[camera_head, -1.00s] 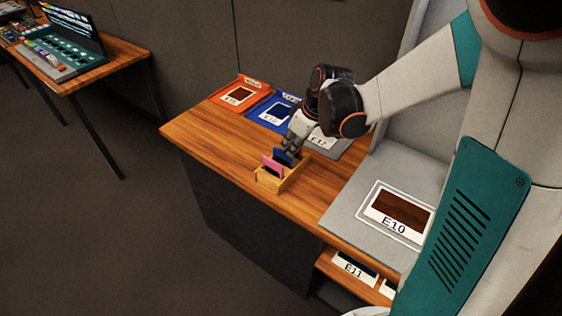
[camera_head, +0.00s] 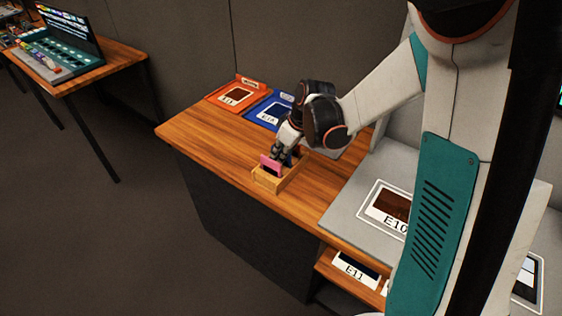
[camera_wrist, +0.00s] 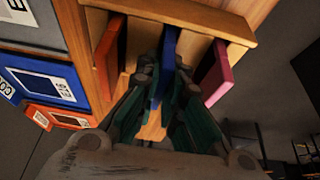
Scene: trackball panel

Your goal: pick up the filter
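Three thin upright plates stand in a wooden slotted holder (camera_head: 268,181); they look like filters, but nothing marks which one is meant. In the wrist view they are orange (camera_wrist: 107,55), blue (camera_wrist: 168,48) and pink (camera_wrist: 216,75). The pink plate (camera_head: 270,163) also shows in the head view, with the blue one mostly hidden behind my gripper (camera_head: 282,153). In the wrist view my gripper (camera_wrist: 164,76) has its fingers on either side of the blue plate. A small gap seems to remain, so it looks open. The blue plate still stands in its slot.
The wooden holder's wall (camera_wrist: 185,14) runs close beside the fingertips. Orange (camera_head: 232,97) and blue (camera_head: 270,115) labelled trays lie behind on the table. A grey panel marked E10 (camera_head: 385,207) is at right. The table's left part is clear.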

